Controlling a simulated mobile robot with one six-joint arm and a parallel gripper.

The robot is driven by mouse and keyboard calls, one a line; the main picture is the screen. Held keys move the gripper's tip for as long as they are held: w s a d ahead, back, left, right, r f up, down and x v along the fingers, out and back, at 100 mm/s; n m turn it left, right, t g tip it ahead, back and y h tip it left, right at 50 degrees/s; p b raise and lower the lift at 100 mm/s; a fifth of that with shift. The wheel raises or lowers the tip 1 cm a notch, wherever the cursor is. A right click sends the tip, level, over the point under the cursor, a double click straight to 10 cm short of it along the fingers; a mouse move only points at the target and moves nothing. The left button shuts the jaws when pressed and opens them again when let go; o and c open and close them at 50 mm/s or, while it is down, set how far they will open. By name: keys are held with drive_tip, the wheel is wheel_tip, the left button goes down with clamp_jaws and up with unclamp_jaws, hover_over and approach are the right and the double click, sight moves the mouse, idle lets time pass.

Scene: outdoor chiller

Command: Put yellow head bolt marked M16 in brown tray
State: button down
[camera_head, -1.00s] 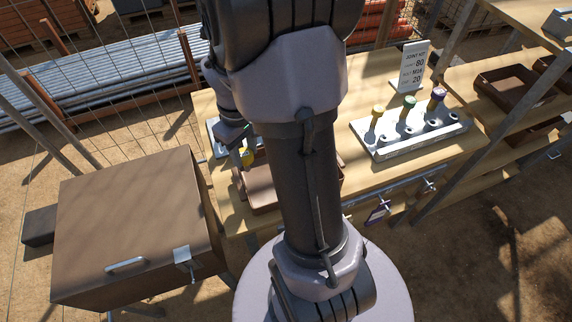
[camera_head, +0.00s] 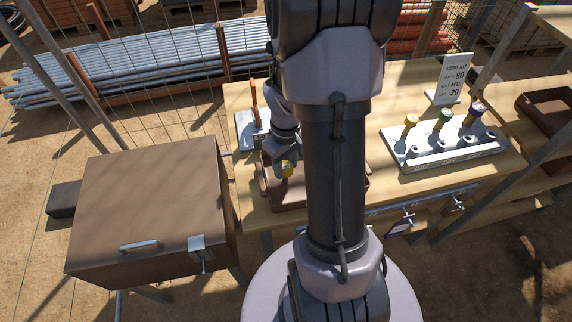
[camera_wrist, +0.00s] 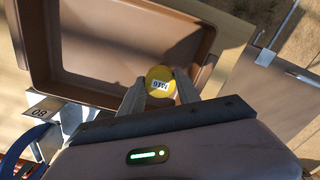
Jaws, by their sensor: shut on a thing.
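My gripper (camera_wrist: 158,92) is shut on a yellow-headed bolt (camera_wrist: 159,81), whose top label shows rotated and reads like M16. In the wrist view the bolt head sits between the fingertips, over the near wall of the brown tray (camera_wrist: 42,45). My arm hides part of the tray. The tray's visible interior looks empty. I cannot tell the bolt's exact height above the tray floor.
A grey rack (camera_head: 455,158) with yellow, green and purple-headed bolts stands to the right, behind it a sign (camera_head: 453,80). A brown lidded box (camera_head: 150,210) stands left of the bench. Another brown tray (camera_head: 548,108) sits on the right shelf. A grey item (camera_head: 245,130) lies behind the tray.

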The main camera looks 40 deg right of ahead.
drive_tip(key=c, duration=0.9)
unclamp_jaws()
drive_tip(key=shift+f, duration=0.1)
drive_tip(key=shift+o, duration=0.2)
